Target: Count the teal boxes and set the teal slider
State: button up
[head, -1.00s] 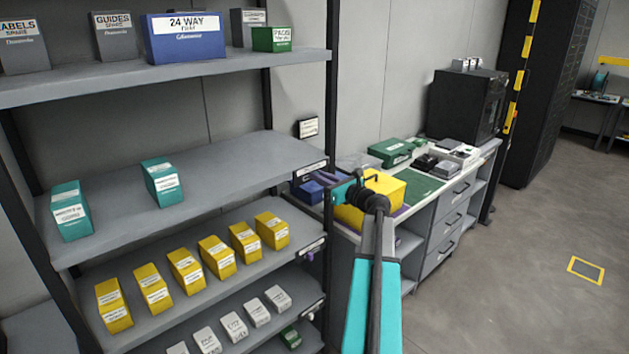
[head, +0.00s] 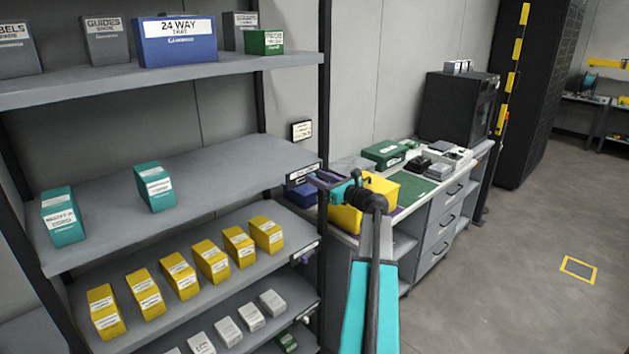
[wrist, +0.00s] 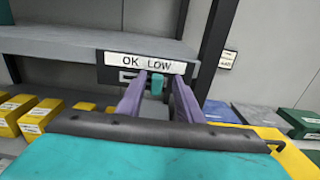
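Two teal boxes, a left one (head: 62,217) and a right one (head: 154,187), stand apart on the middle shelf in the head view. The teal slider (wrist: 157,84) is on the shelf's front edge in the wrist view, below the word LOW on the "OK LOW" label (wrist: 146,63). An empty bit of slot shows to its left. My gripper (wrist: 160,79) is open, its purple fingers either side of the slider with gaps visible. I cannot tell whether the tips reach past it. In the head view my gripper (head: 322,178) is at the shelf's right front corner.
Yellow boxes (head: 178,272) fill the shelf below, with white boxes (head: 228,331) lower. A dark shelf post (wrist: 211,45) stands just right of my gripper. A bench with a yellow case (head: 347,217) is behind my arm. The floor at right is clear.

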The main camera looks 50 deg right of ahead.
jog(key=s+a+b, duration=0.1)
jog(key=s+b, duration=0.3)
jog(key=s, duration=0.9)
jog(key=shift+s, duration=0.4)
